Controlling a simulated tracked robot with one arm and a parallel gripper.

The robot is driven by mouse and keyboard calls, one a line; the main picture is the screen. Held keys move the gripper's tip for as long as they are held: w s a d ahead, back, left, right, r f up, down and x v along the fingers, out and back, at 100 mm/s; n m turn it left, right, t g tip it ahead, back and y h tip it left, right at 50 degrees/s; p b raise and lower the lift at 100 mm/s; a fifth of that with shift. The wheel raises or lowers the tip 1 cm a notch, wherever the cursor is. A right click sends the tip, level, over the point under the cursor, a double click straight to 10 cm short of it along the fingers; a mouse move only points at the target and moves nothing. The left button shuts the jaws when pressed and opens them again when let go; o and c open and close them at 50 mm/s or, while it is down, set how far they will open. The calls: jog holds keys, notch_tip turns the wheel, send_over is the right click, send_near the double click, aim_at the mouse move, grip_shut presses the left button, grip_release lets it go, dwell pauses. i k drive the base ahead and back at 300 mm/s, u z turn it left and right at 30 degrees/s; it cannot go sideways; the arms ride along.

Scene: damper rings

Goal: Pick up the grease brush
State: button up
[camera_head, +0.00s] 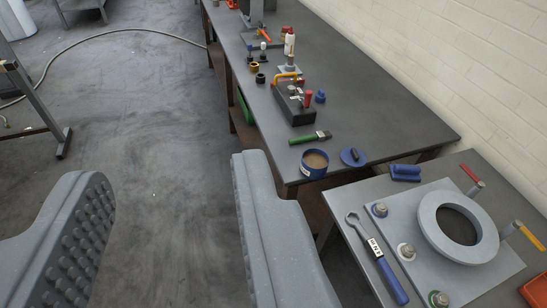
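The grease brush (304,139) has a green handle and a dark head end. It lies flat on the grey workbench (400,110), near the bench's front edge and just behind a blue tin (314,163) of brown grease. My gripper (168,180) is open and empty, its two grey fingers wide apart in the foreground. The brush lies beyond and to the right of the right finger and is not touched. Only floor shows between the fingers.
A blue lid (353,157) lies beside the tin. A black block with a yellow handle (293,103) stands behind the brush. A nearer table holds a metal ring (431,224), a plate and a blue-handled wrench (390,280). A hose (95,38) lies on the floor.

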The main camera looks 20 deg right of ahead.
aim_at(320, 136)
jog(key=u, duration=0.3)
jog(key=i, duration=1.5)
jog(key=z, duration=0.95)
jog(key=i, duration=0.4)
jog(key=z, duration=0.35)
